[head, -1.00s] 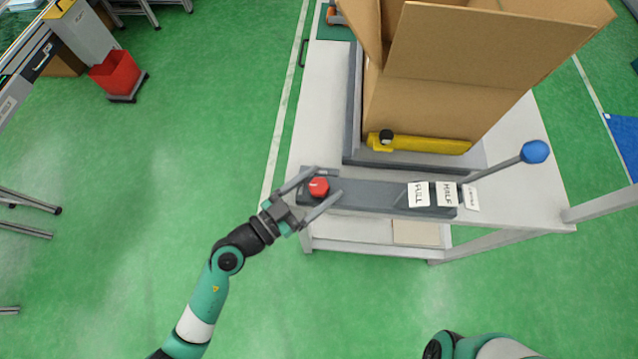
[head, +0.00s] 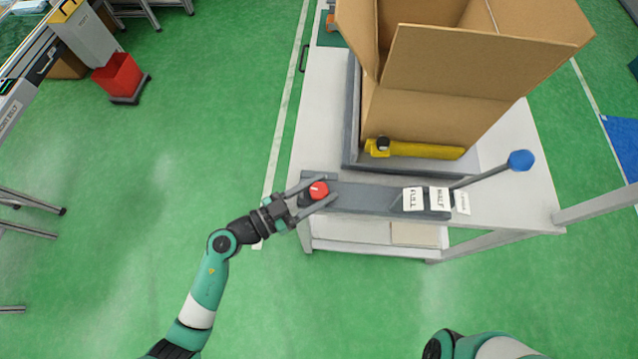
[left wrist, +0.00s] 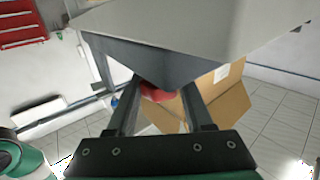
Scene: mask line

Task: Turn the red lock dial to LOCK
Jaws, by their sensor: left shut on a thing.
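The red lock dial (head: 318,190) sits at the left end of the grey panel (head: 370,199) on the table's front edge. A small white mark shows on its top. My left gripper (head: 319,189) is shut on the dial, one finger on each side of it. In the left wrist view the dial (left wrist: 157,93) shows between the two fingers (left wrist: 160,98), partly hidden by the grey panel. I cannot read any LOCK label. My right gripper is not in view; only a part of my right arm shows at the bottom.
A blue-knobbed lever (head: 521,160) stands at the panel's right end, beside white label cards (head: 413,199), one reading FULL and one HALF. An open cardboard box (head: 460,70) and a yellow bar (head: 425,150) are behind the panel. Green floor (head: 150,200) to the left is clear.

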